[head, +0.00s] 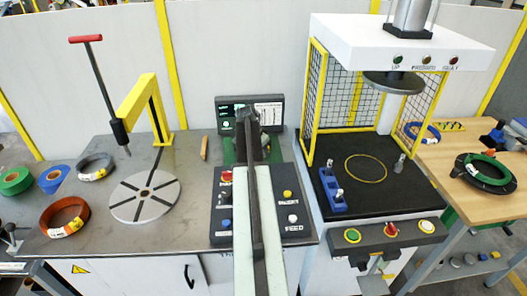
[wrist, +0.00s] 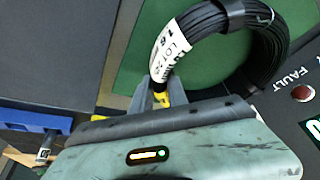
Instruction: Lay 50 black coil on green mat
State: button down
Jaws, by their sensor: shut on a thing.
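A black coil (wrist: 277,45) with a white printed label is in the wrist view, over the green mat (wrist: 137,48). My gripper (wrist: 157,92) is shut on the coil near its label. I cannot tell whether the coil touches the mat or hangs just above it. In the head view my own arm hides the coil and most of the mat; a strip of the green mat (head: 229,157) shows beside it.
A control panel with buttons (head: 290,215) is in front of the mat, and a display (head: 228,112) stands behind. A slotted turntable (head: 145,197) and an orange coil (head: 64,217) are on the left. A caged press (head: 366,168) stands on the right.

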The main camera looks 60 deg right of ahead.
jog(key=shift+f, duration=0.1)
jog(key=c, duration=1.3)
grip_release()
jog(key=s+p+v, duration=0.1)
jog(key=p+v, duration=1)
jog(key=v, duration=0.1)
jog(key=shift+w+a, duration=0.15)
jog(key=shift+w, duration=0.3)
jog(key=shift+a, duration=0.1)
